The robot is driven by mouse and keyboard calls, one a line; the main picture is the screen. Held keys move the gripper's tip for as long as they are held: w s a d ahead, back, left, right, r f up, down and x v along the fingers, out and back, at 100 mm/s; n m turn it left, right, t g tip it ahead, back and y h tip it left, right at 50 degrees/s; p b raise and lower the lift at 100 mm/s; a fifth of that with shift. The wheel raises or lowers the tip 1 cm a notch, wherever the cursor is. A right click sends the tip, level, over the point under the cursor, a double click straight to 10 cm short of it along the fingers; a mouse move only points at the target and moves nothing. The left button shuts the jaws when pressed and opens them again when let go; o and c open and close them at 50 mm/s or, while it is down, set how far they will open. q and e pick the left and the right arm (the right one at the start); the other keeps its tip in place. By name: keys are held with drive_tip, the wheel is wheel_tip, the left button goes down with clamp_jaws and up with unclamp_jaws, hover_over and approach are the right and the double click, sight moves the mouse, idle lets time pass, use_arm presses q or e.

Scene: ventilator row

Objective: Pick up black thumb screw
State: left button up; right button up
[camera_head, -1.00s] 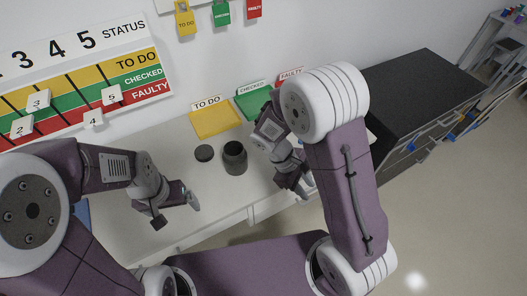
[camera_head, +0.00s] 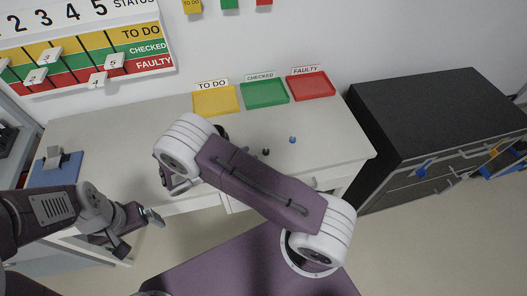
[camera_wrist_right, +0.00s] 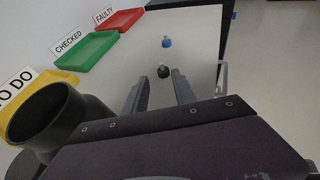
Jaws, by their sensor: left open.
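A small black thumb screw (camera_head: 266,152) stands on the white table, just past my right arm in the head view. In the right wrist view the black thumb screw (camera_wrist_right: 163,71) shows ahead, between the fingertips as seen from there and apart from them. My right gripper (camera_wrist_right: 159,77) is open and empty, low over the table; in the head view my right arm hides its fingertips. My left gripper (camera_head: 139,235) is open and empty at the table's front edge, at the left.
A blue thumb screw (camera_head: 292,139) stands beyond the black one. Yellow (camera_head: 216,101), green (camera_head: 264,93) and red (camera_head: 311,85) trays line the back. A black cup (camera_wrist_right: 50,112) is close beside my right gripper. A dark cabinet (camera_head: 430,105) stands at the right.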

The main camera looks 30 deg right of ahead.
sight(266, 149)
drive_tip(key=p+x, duration=0.1)
drive_tip(key=x, duration=0.8)
drive_tip(key=shift+s+d+f, duration=0.1)
drive_tip(key=shift+s, duration=0.05)
clamp_jaws()
